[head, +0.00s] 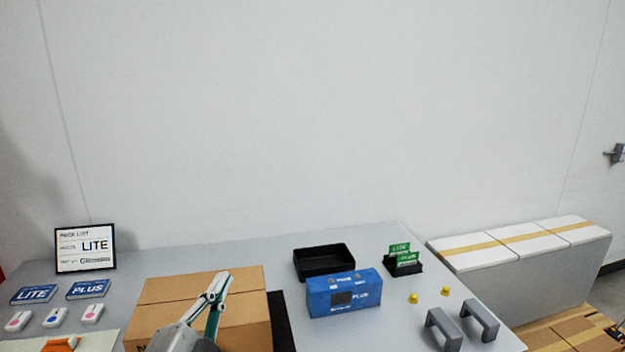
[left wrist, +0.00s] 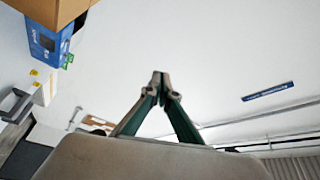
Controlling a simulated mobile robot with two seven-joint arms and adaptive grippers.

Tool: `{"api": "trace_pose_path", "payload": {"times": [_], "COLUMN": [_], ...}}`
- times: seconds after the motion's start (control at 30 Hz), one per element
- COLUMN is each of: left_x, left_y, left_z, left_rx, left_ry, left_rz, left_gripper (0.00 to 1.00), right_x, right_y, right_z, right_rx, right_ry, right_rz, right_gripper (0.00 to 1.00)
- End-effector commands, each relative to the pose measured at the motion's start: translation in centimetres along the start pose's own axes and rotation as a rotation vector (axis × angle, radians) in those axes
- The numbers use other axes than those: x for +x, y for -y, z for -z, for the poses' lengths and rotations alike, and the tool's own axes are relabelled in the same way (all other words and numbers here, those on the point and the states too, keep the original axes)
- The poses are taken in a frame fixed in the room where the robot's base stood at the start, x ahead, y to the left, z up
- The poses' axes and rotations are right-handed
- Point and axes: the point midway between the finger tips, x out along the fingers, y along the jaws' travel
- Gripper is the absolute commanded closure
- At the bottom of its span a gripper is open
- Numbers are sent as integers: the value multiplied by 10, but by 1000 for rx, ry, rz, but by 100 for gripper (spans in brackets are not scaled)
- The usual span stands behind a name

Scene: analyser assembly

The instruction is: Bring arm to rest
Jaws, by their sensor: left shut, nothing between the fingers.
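My left gripper (head: 222,283) shows at the bottom of the head view, in front of the cardboard box (head: 165,290). Its fingers point upward, and they are shut with nothing between them. In the left wrist view the left gripper's fingertips (left wrist: 160,76) meet against the pale wall. My right gripper is in neither view.
The grey table (head: 230,250) holds a blue PLUS box (head: 343,296), a black tray (head: 323,261), a green card holder (head: 403,263), yellow knobs, grey handles (head: 480,318), LITE and PLUS cards and a sign (head: 85,249). White boxes (head: 520,243) stand at right.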

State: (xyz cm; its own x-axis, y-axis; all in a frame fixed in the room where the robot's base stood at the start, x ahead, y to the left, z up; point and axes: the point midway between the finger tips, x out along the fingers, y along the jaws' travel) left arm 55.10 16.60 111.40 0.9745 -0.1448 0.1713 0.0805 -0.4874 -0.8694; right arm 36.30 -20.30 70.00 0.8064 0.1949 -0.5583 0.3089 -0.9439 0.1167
Motion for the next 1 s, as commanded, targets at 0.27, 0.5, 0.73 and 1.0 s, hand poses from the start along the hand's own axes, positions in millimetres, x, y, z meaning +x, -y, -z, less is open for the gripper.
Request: {"api": "trace_pose_path", "payload": {"times": [0.27,0.5,0.73,1.0], "left_x": [-96,-179,-239,-272], "left_y": [-70,-103,-118,-144], "left_z": [-151,-213,-242,-253], "left_rx": [-111,-135,-136,-177], "left_ry": [524,791,951,1009], "left_rz": [-247,-400,-500,-572], "left_gripper": [100,100,100,100], "right_x": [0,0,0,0], "right_y": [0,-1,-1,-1], "right_z": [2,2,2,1], "right_rx": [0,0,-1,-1], "right_ry": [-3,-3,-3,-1], "right_rz": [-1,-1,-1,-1], "right_gripper": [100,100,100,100]}}
